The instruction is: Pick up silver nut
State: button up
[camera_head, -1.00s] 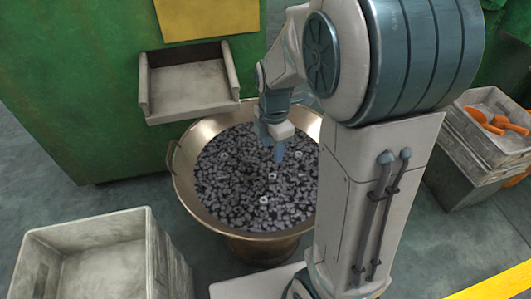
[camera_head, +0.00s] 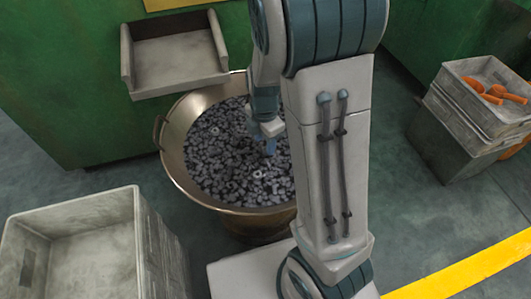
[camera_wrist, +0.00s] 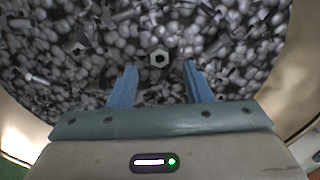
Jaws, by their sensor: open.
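A silver hex nut (camera_wrist: 159,58) lies on top of a heap of grey metal parts (camera_wrist: 100,50) in the wrist view, hole facing the camera. It is ahead of and roughly midway between my blue fingers. My gripper (camera_wrist: 157,80) is open and nothing is between its fingertips. In the head view my gripper (camera_head: 270,147) points down over the heap inside a brass-coloured pan (camera_head: 177,118). A light nut-like piece (camera_head: 256,173) shows on the heap there. I cannot tell the exact height of the fingers above the parts.
A metal chute (camera_head: 176,62) on the green machine (camera_head: 60,90) overhangs the pan's back. An empty grey crate (camera_head: 80,215) stands front left. Stacked crates (camera_head: 452,95) with orange pieces (camera_head: 497,92) stand at right. Open floor (camera_head: 425,215) lies between, with a yellow stripe (camera_head: 470,272).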

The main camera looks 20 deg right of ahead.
aim_at(265, 150)
notch_tip(265, 150, down, 3)
jog(key=shift+f+b, duration=0.1)
jog(key=shift+b, duration=0.3)
jog(key=shift+c, duration=0.4)
grip_shut()
jog(key=shift+r, duration=0.25)
